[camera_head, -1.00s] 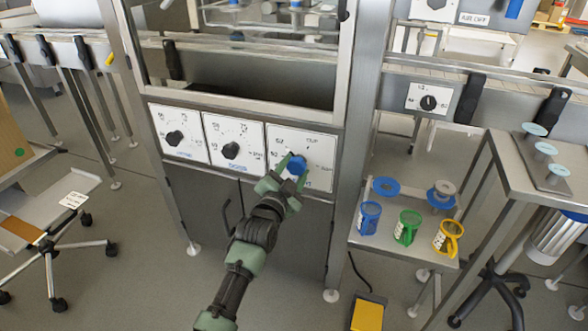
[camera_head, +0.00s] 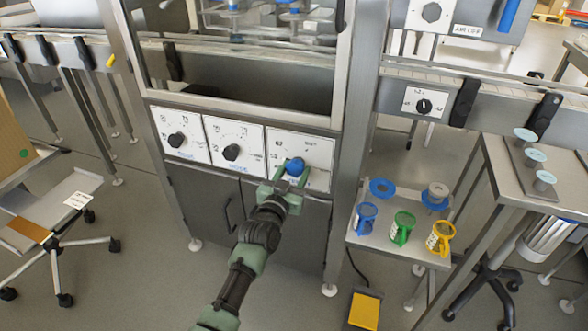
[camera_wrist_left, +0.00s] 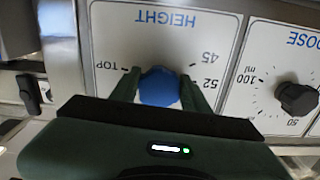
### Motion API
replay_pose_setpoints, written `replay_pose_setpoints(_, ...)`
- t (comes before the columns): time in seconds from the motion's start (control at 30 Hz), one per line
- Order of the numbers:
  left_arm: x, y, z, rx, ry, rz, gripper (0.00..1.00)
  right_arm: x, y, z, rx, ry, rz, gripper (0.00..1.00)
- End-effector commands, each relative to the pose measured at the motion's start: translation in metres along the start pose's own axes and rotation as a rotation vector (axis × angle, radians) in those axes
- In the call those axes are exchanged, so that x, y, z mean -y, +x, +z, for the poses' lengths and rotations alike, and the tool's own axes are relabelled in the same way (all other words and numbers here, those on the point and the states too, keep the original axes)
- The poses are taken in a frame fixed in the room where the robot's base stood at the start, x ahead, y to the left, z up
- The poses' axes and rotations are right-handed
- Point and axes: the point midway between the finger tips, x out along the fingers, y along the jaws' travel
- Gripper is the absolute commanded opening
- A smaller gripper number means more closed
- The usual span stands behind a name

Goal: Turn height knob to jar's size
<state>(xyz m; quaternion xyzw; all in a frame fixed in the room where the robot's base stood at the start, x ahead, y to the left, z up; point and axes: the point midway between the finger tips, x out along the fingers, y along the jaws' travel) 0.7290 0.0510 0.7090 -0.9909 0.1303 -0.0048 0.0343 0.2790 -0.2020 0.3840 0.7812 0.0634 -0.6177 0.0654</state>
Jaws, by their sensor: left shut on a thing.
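The blue height knob (camera_head: 295,167) sits on the right white panel (camera_head: 315,150) of the machine front. My left gripper (camera_head: 291,173) is shut on this knob, with one finger on each side. In the left wrist view the knob (camera_wrist_left: 159,87) lies between my two green fingers (camera_wrist_left: 158,80). That view shows the word HEIGHT upside down, with TOP, 45 and 52 printed around the knob. The knob's pointer mark cannot be made out. My right gripper is not in view.
Two black dose knobs (camera_head: 231,152) (camera_head: 177,140) are left of the height panel. Blue (camera_head: 366,217), green (camera_head: 402,228) and yellow (camera_head: 440,238) cups stand on a low shelf at right. A yellow pedal (camera_head: 365,311) is on the floor. The floor before the cabinet is open.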

Motion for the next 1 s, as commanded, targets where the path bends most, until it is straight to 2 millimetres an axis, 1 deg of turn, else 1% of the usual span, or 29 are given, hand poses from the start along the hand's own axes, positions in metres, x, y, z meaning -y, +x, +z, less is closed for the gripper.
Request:
replay_pose_setpoints(0.23,-0.0009,-0.0005,0.0021,0.004,-0.062,0.001,0.06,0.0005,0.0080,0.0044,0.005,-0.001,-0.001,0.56)
replay_pose_setpoints(0.67,-0.0011,-0.0006,0.0028,0.005,-0.070,0.001,0.06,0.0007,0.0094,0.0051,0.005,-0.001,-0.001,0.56)
replay_pose_setpoints(0.7,-0.0011,-0.0006,0.0029,0.005,-0.070,0.001,0.54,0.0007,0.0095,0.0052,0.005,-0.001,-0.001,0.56)
replay_pose_setpoints(0.73,-0.0011,-0.0006,0.0028,0.005,-0.070,0.001,0.63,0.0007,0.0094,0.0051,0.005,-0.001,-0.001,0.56)
replay_pose_setpoints(0.77,-0.0010,-0.0006,0.0027,0.005,-0.070,0.001,0.68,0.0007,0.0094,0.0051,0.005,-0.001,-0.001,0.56)
replay_pose_setpoints(1.0,-0.0007,-0.0003,0.0012,0.002,-0.069,0.001,0.68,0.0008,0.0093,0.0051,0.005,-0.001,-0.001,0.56)
